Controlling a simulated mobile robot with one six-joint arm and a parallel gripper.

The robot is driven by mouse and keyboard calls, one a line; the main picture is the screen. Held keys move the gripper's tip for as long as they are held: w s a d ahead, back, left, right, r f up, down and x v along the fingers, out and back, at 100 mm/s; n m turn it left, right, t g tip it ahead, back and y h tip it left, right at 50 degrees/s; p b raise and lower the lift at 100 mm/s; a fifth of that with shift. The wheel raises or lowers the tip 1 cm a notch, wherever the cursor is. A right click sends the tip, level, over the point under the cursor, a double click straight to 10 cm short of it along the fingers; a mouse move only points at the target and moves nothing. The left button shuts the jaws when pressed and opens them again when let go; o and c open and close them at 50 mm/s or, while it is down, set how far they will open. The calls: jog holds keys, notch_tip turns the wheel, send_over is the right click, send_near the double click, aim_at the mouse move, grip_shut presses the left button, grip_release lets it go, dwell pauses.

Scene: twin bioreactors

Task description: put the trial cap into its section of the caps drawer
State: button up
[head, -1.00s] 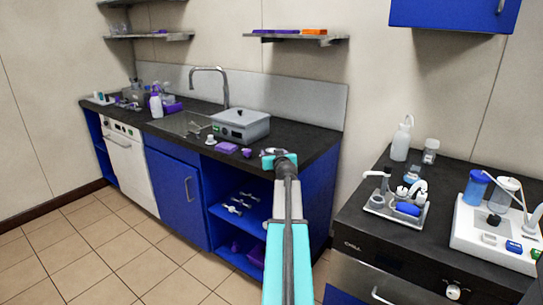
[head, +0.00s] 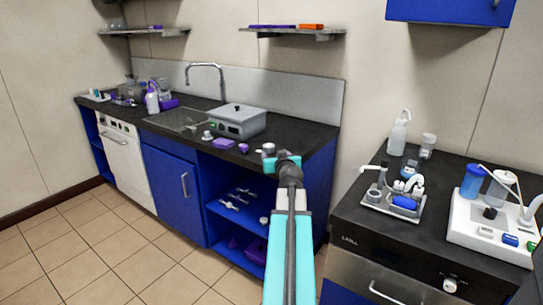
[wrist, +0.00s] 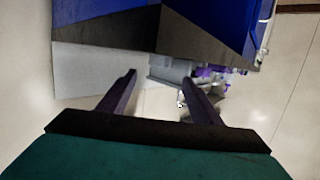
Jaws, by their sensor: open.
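My gripper (head: 278,160) is at the right end of the long dark counter in the head view, where its fingers are too small to read. In the wrist view, my gripper (wrist: 160,90) has its two dark fingers spread, with nothing held between them. I cannot tell which small item is the trial cap. A small purple piece (head: 243,148) and a pale round piece (head: 268,147) sit on the counter near the gripper. A drawer front with a handle (head: 385,293) shows shut under the right-hand counter. I cannot tell whether it is the caps drawer.
Open blue shelves (head: 238,215) lie below. The right counter holds a tray (head: 375,200), bottles (head: 398,135) and a white device (head: 485,235). Tiled floor is clear at left.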

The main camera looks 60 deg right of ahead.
jog(key=shift+v, duration=1.1)
jog(key=shift+w+r, duration=0.1)
